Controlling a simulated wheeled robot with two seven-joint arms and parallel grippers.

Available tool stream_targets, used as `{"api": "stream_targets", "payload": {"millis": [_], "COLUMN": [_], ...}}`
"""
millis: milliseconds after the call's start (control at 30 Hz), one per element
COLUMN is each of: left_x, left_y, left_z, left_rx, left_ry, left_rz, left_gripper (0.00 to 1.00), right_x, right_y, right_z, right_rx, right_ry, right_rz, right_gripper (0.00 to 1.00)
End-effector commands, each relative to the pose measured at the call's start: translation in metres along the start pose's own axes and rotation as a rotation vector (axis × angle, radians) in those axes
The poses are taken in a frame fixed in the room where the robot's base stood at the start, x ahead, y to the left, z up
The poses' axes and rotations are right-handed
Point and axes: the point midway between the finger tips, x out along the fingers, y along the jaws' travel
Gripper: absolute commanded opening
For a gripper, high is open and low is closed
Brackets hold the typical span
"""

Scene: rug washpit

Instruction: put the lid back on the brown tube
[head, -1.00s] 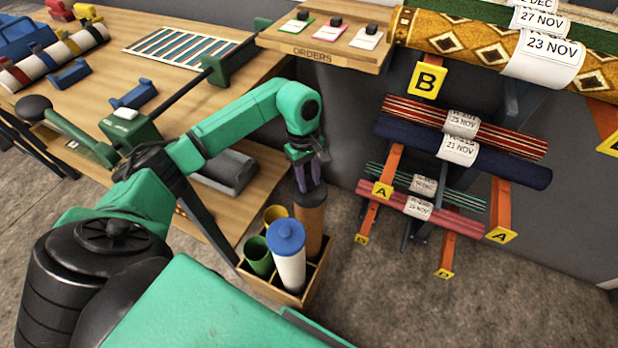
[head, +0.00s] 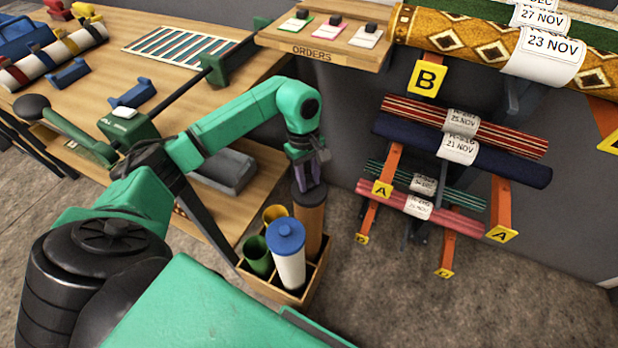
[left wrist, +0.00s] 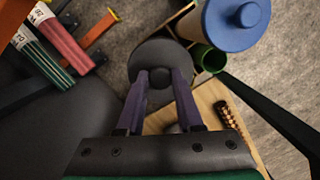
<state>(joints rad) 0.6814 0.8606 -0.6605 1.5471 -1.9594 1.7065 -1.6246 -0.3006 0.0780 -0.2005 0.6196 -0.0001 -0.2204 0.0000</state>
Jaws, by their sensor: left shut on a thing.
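The brown tube (head: 309,229) stands upright in the back right compartment of a wooden box (head: 305,296). A dark round lid (head: 309,197) is at its mouth; whether it is fully seated I cannot tell. My left gripper (head: 311,186) points down over the tube, its purple fingers shut on the lid's knob. In the left wrist view the lid (left wrist: 158,55) shows as a dark disc, with the knob between the fingertips (left wrist: 161,78); it hides the tube below. My right gripper is not in view.
A white tube with a blue lid (head: 287,238), an open green tube (head: 257,255) and a yellow tube (head: 274,214) share the box. A workbench (head: 190,35) stands at the left. A rack with rolled rugs (head: 465,150) stands to the right. The floor in front is clear.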

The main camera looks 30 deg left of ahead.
Motion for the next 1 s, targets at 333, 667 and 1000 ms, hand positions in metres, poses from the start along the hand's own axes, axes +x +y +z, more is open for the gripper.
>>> {"api": "stream_targets", "payload": {"millis": [333, 667, 1000], "left_x": [-0.0001, 0.0016, 0.0029], "left_y": [0.0000, 0.0000, -0.0001], "left_z": [-0.0004, -0.0007, -0.0006], "left_rx": [0.000, 0.000, 0.000], "left_ry": [0.001, 0.001, 0.000], "left_rz": [0.000, 0.001, 0.001], "left_gripper": [0.00, 0.00, 0.00], "right_x": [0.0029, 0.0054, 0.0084], "right_y": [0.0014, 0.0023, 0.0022], "right_z": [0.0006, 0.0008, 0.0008], "right_rx": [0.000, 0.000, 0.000], "right_ry": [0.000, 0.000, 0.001], "right_rz": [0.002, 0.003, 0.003], "right_gripper": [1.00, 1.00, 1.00]}}
